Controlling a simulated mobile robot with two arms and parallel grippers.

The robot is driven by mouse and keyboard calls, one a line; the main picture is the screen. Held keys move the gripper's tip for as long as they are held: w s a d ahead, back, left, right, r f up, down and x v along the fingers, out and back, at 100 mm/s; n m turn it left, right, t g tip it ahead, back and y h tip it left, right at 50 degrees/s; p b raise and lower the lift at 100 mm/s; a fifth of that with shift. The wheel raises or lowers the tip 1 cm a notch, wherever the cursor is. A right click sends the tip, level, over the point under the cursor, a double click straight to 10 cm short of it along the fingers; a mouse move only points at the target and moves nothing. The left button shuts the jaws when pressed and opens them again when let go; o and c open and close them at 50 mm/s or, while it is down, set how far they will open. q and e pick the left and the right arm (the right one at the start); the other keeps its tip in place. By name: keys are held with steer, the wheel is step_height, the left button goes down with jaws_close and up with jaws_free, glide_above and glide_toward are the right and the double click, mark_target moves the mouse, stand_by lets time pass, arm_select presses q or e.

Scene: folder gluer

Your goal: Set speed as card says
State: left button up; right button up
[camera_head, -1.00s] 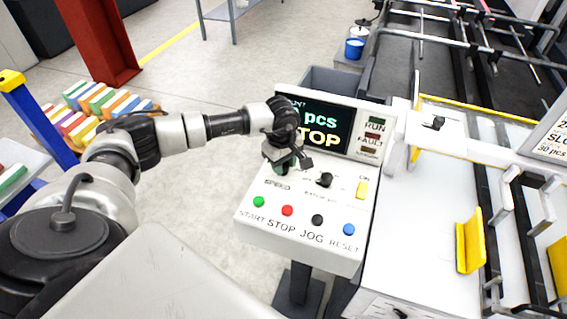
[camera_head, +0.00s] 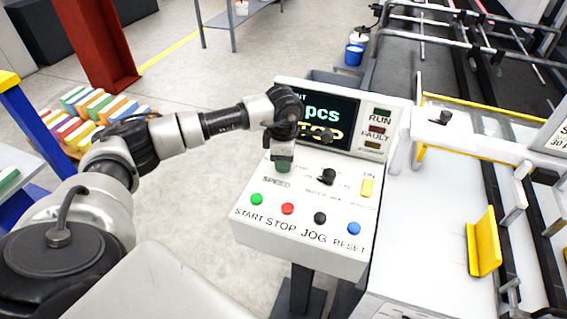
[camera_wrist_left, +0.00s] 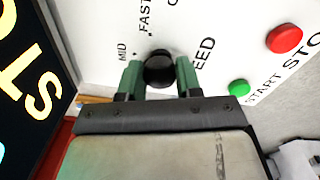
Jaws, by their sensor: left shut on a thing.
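The control panel (camera_head: 300,235) has a speed knob, a black round knob (camera_wrist_left: 159,69) in the left wrist view, with MID and FAST printed near it. My left gripper (camera_head: 283,167) is over the SPEED label area; its green fingers (camera_wrist_left: 159,80) are shut on the knob, one on each side. The gripper hides the knob in the head view. The knob's pointer direction cannot be told. The card (camera_head: 558,132) is cut off at the right edge; "SLO" and "30" show in part. My right gripper is out of view.
A second black knob (camera_head: 327,176), a yellow switch (camera_head: 367,187) and green, red, black and blue buttons are close by. The machine bed (camera_head: 430,240) lies to the right.

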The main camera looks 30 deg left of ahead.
arm_select(q)
steer(key=shift+n+b, duration=0.45)
steer(key=shift+n, duration=0.65)
steer(key=o, duration=0.9)
step_height(320, 180, up, 9)
steer(key=shift+d+r+b, duration=0.15)
steer(key=shift+r+b, duration=0.05)
steer(key=shift+b, duration=0.95)
steer(key=shift+s+r, duration=0.15)
steer(key=shift+r, duration=0.6)
steer(key=shift+f, duration=0.1)
